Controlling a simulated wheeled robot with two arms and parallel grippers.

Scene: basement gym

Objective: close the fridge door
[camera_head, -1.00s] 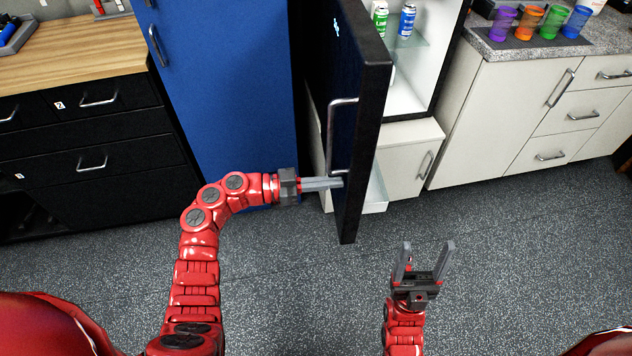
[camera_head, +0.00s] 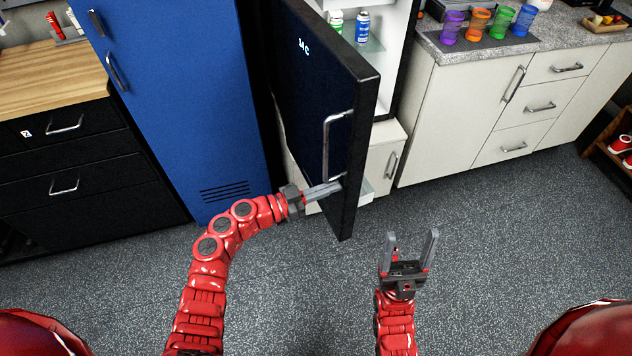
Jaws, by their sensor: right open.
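The dark fridge door (camera_head: 299,95) stands open, swung out toward me, with a silver handle (camera_head: 327,140) on its front face. The white fridge interior (camera_head: 392,40) shows behind it, partly hidden by the door. My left gripper (camera_head: 335,186) has its fingers at the door's front face, by the lower end of the handle; I cannot tell whether they touch it, or whether they are open or shut. My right gripper (camera_head: 411,245) is open and empty above the floor, right of the door.
A green can (camera_head: 336,21) and a blue can (camera_head: 362,27) stand inside the fridge. A blue locker (camera_head: 190,110) is at the left. White cabinets (camera_head: 450,120) with several cups on the counter stand at the right. The grey floor (camera_head: 500,240) in front is clear.

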